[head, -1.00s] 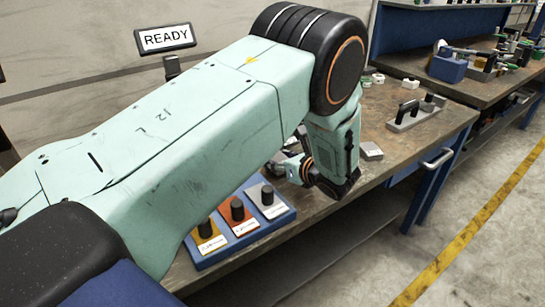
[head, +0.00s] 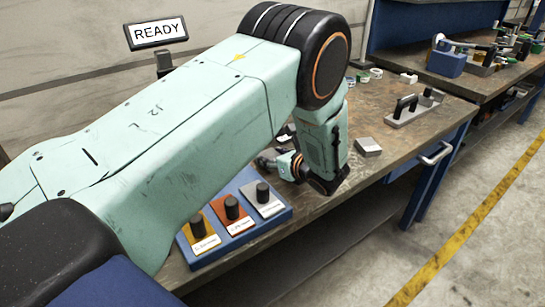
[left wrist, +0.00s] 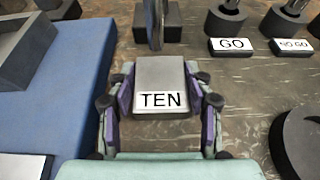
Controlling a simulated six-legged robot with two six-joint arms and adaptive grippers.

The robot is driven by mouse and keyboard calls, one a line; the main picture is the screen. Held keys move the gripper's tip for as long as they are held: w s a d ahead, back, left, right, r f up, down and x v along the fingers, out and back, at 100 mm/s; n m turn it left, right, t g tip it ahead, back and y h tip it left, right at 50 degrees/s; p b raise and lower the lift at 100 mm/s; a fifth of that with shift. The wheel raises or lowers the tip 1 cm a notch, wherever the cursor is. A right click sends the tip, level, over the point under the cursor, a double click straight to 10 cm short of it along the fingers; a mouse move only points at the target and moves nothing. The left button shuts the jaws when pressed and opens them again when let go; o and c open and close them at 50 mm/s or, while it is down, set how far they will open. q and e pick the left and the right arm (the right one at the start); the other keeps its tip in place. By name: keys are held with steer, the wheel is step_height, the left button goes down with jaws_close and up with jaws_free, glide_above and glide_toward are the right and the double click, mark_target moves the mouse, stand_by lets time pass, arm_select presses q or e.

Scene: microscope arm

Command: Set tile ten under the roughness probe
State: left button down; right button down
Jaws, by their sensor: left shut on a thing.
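My left gripper (head: 280,165) is at the bench just behind the blue tray in the head view. In the left wrist view its two purple-and-black fingers (left wrist: 160,100) are shut on the sides of a grey tile marked TEN (left wrist: 160,72). The tile looks level, and its label faces the camera. I cannot tell whether it touches the bench. My arm hides it in the head view. I cannot pick out the roughness probe for sure; an upright metal part (left wrist: 154,22) by a dark block stands just beyond the tile. My right gripper is not in view.
A blue tray (head: 240,238) holds yellow, orange and grey knobbed pieces. A grey block (head: 367,147) and a black-handled tool (head: 412,108) lie to the right. GO (left wrist: 232,46) and NO GO (left wrist: 293,46) labels stand beyond the tile. A READY sign (head: 157,33) stands behind.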

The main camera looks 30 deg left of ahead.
arm_select(q)
steer(key=shift+s+a+r, duration=0.1)
steer(key=shift+r, duration=0.05)
steer(key=shift+a, duration=0.15)
steer(key=c, duration=1)
jaws_free()
steer(key=shift+f, duration=0.4)
steer(key=shift+o, duration=1.4)
steer(key=shift+w, duration=0.2)
steer(key=shift+o, duration=0.8)
steer(key=shift+d+r, duration=0.1)
steer(key=shift+d, duration=0.1)
steer(key=shift+s+a, duration=0.15)
steer(key=shift+s, duration=0.05)
